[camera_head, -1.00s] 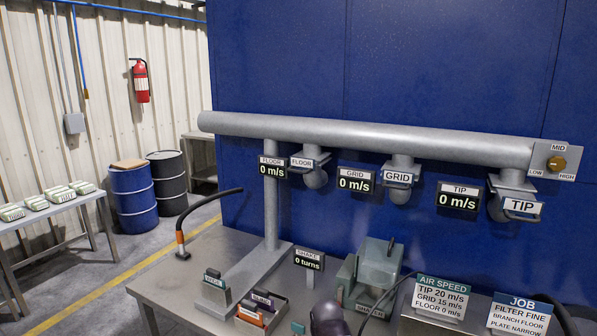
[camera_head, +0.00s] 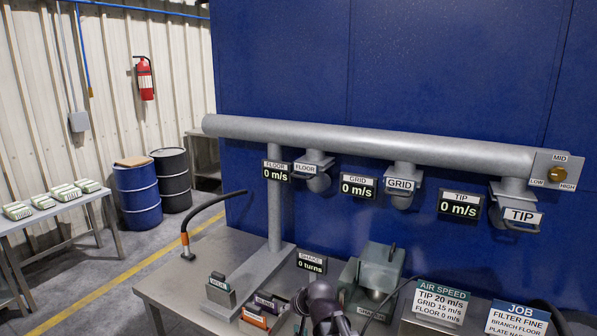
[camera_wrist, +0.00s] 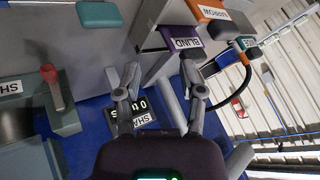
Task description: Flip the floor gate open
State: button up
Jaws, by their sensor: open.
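The floor gate (camera_head: 319,182) hangs under the grey pipe at its left part, with a white FLOOR label and a short handle below. Its readout (camera_head: 276,170) shows 0 m/s. My gripper (camera_head: 320,298) is at the bottom middle of the head view, low over the bench and well below the gate, not touching it. In the wrist view my gripper (camera_wrist: 160,78) has its two fingers spread with nothing between them. The floor gate cannot be made out in the wrist view.
The grid gate (camera_head: 401,192) and tip gate (camera_head: 515,212) hang farther right on the pipe. The shaker (camera_head: 372,277), the SHAKE sign (camera_head: 311,262) and a plate holder (camera_head: 263,311) stand near my gripper. A post (camera_head: 274,215) rises left of the floor gate.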

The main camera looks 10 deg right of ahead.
jog(key=w+a+r+m+t+y+p, duration=0.1)
jog(key=w+a+r+m+t+p, duration=0.2)
jog(key=w+r, duration=0.55)
jog(key=m+t+h+p, duration=0.6)
jog(key=m+t+h, duration=0.3)
jog(key=m, duration=0.5)
send_near(299, 177)
jog(key=s+a+f+y, duration=0.1)
jog(key=s+f, duration=0.1)
jog(key=s, duration=0.1)
jog(key=shift+d+r+m+h, duration=0.25)
jog(key=shift+r+m+h, duration=0.25)
jog(key=shift+h, duration=0.2)
jog(key=shift+w, duration=0.2)
jog(key=p+x, duration=0.1)
jog(key=x, duration=0.5)
jog(key=p+x, duration=0.1)
jog(key=x, duration=0.6)
jog(key=shift+w+r, duration=0.25)
jog(key=shift+r, duration=0.05)
grip_shut()
